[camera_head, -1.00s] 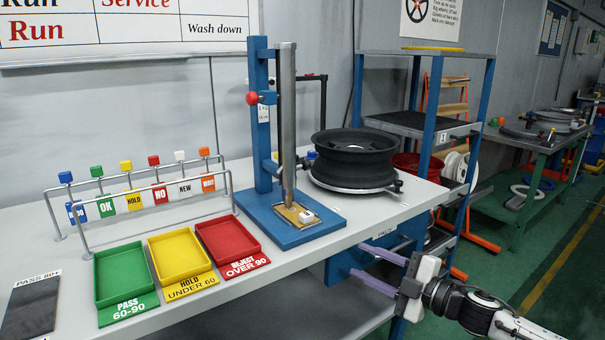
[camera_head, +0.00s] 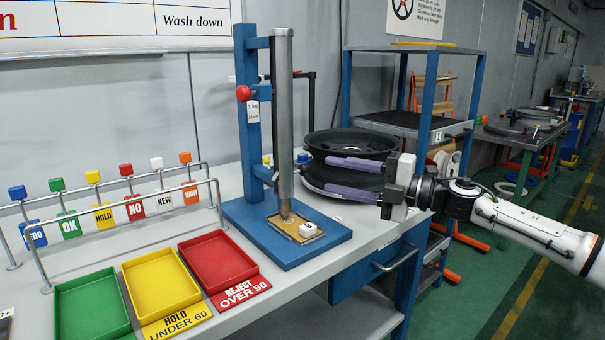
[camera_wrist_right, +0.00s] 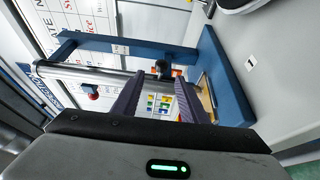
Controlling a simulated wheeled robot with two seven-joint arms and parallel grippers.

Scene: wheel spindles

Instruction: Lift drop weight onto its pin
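The drop rig has a blue post (camera_head: 249,110) on a blue base (camera_head: 240,214) and a steel guide tube (camera_head: 282,110). A red knob (camera_head: 243,93) sticks out high on the post; it also shows in the right wrist view (camera_wrist_right: 92,92). In that wrist view a dark knob (camera_wrist_right: 163,69) sits by the tube's lower part, ahead of and between my fingers. I cannot tell if it belongs to the drop weight; the weight itself is not clearly visible. My right gripper (camera_head: 328,175) is open and empty, right of the tube, fingers pointing at it. My left gripper is out of view.
A black wheel rim (camera_head: 350,143) stands behind my right fingers. A small white block (camera_head: 308,229) sits on the rig's plate. Green (camera_head: 92,308), yellow (camera_head: 160,280) and red (camera_head: 217,262) trays and a tag rack (camera_head: 125,195) lie left. A blue shelf frame (camera_head: 430,100) stands right.

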